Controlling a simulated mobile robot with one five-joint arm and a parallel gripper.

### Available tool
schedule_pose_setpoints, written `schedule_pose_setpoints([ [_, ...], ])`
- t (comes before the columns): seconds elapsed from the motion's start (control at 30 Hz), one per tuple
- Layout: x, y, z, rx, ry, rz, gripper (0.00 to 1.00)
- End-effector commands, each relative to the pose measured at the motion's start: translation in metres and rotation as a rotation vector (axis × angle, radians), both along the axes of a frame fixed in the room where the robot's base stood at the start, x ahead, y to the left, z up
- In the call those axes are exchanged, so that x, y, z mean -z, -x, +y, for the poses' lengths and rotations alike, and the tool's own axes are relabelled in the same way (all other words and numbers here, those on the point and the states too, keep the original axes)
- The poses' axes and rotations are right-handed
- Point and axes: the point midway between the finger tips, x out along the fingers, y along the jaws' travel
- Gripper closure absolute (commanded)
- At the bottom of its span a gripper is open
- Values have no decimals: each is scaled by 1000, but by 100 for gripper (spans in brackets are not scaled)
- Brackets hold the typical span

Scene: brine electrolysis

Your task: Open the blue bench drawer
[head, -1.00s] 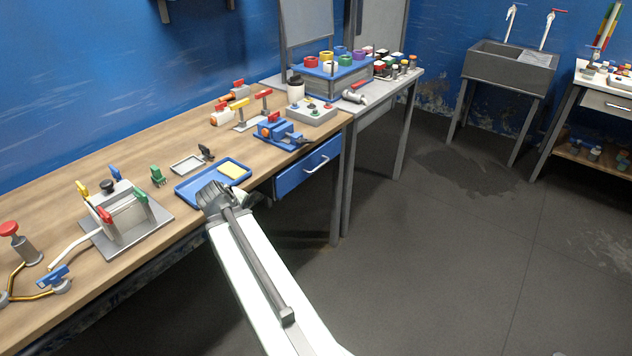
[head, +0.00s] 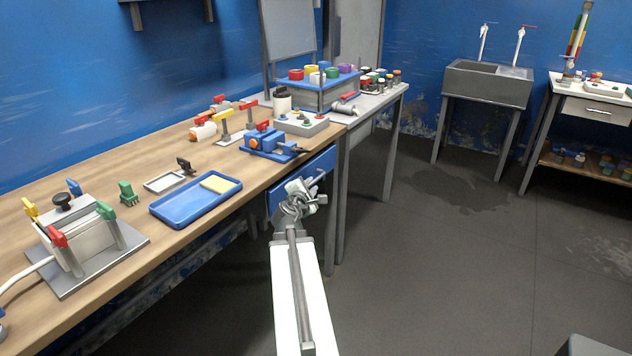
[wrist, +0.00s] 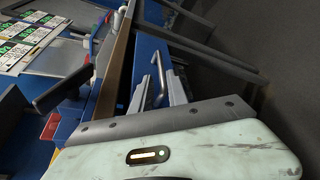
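The blue bench drawer (head: 325,163) sits under the right end of the wooden bench and looks closed. My gripper (head: 305,190) is in front of it and covers part of its front. The fingers are apart, one on each side of the handle. I see a gap between them and the bar. I cannot tell how deep the handle lies between them.
The wooden bench (head: 110,170) runs along the left, with a blue tray (head: 180,211) and a blue vise (head: 268,143) near its front edge. A grey bench leg (head: 342,215) stands close to the right of my gripper.

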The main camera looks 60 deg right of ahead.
Motion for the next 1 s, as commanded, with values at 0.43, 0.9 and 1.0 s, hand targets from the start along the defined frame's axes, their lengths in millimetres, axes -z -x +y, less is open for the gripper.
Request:
schedule_pose_setpoints([
  [0.43,17,-20,-69,6,-2,-1,80],
  [0.9,16,-19,-71,8,-2,-2,100],
  [1.0,16,-19,-71,8,-2,-2,100],
])
